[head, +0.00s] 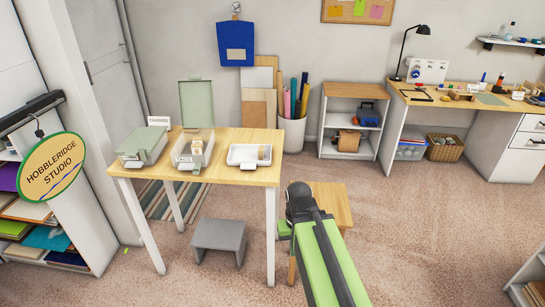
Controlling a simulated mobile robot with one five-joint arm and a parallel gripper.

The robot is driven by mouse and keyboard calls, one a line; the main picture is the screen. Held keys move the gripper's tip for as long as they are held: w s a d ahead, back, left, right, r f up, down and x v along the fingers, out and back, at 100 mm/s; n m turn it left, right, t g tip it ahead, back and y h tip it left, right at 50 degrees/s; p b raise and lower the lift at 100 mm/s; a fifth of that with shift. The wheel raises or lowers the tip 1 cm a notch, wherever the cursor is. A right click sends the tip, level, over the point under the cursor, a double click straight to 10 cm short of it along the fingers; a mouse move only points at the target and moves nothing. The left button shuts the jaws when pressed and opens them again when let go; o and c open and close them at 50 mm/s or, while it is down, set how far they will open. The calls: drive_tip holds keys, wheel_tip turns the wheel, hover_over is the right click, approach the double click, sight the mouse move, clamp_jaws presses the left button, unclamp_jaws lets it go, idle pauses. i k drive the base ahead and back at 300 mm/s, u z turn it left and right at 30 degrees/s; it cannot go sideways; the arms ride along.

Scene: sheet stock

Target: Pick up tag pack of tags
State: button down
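No tag pack can be made out for certain. A small tan item (265,153) lies at the right end of a shallow white tray (237,162) on the wooden table (228,174). An open box (182,153) left of the tray has its green lid (196,103) raised and holds a small pale item (196,147); both items are too small to identify. My green and black arm reaches up from the bottom, right of the table and lower than the tray in the picture. My gripper's fingers cannot be made out; the arm hides that area.
A closed green box (143,145) stands at the table's left, with a small white card behind it. A grey step stool (219,240) sits beneath the table. A wooden stool (331,205) stands behind my arm. Carpet is clear to the right, before the desk (470,100).

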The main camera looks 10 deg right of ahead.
sight(261, 148)
drive_tip(key=u, duration=0.25)
drive_tip(key=i, duration=0.9)
drive_tip(key=u, duration=1.3)
drive_tip(key=k, duration=0.1)
drive_tip(key=u, duration=1.9)
drive_tip(key=k, duration=0.9)
drive_tip(key=z, duration=1.5)
